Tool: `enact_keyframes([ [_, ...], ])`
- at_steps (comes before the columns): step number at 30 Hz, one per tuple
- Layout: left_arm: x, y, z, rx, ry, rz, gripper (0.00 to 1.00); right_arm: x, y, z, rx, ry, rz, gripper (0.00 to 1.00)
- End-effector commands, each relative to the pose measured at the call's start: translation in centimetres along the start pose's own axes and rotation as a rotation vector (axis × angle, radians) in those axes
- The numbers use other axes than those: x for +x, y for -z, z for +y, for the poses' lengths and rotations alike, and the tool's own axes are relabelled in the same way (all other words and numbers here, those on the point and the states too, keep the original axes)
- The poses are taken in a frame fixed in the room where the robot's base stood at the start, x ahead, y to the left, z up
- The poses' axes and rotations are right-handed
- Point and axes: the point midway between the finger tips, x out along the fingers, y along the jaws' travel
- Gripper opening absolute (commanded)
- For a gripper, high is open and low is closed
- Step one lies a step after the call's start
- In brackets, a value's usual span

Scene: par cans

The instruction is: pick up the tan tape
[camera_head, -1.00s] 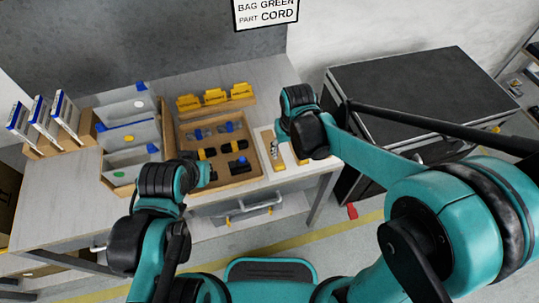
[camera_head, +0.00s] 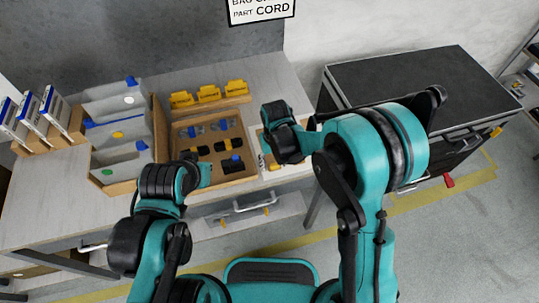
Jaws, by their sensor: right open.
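I cannot make out the tan tape for sure. My right gripper (camera_head: 274,113) is over the right end of the bench, above a pale tray (camera_head: 259,143) beside the wooden parts tray (camera_head: 238,178). It is open, but its fingers are largely hidden by the wrist, which also covers much of the pale tray. A small metallic item (camera_head: 262,161) shows at the left side of the pale tray. My left arm's end (camera_head: 196,172) is near the front left of the wooden tray, and its fingers cannot be made out.
White-and-blue boxes (camera_head: 32,118) stand at far left. A dark-topped cabinet (camera_head: 420,85) stands to the right. The bench's front left (camera_head: 50,210) is bare.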

Motion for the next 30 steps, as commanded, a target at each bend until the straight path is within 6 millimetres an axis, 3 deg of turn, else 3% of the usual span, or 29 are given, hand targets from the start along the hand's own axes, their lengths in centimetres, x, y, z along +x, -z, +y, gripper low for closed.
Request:
enact_keyframes([
  [5,-0.1,0.1,0.0,0.000,0.000,0.000,0.00,-0.1,0.0,0.0,0.000,0.000,0.000,0.53],
  [10,-0.1,0.1,0.0,0.000,0.000,0.000,0.00,-0.1,0.0,0.0,0.000,0.000,0.000,0.14],
  [23,-0.2,0.2,0.0,0.000,0.000,0.000,0.00,-0.4,0.0,0.0,0.000,0.000,0.000,0.13],
  [30,-1.3,1.0,0.0,0.000,0.000,0.000,0.00,-3.4,0.0,0.0,0.000,0.000,0.000,0.13],
])
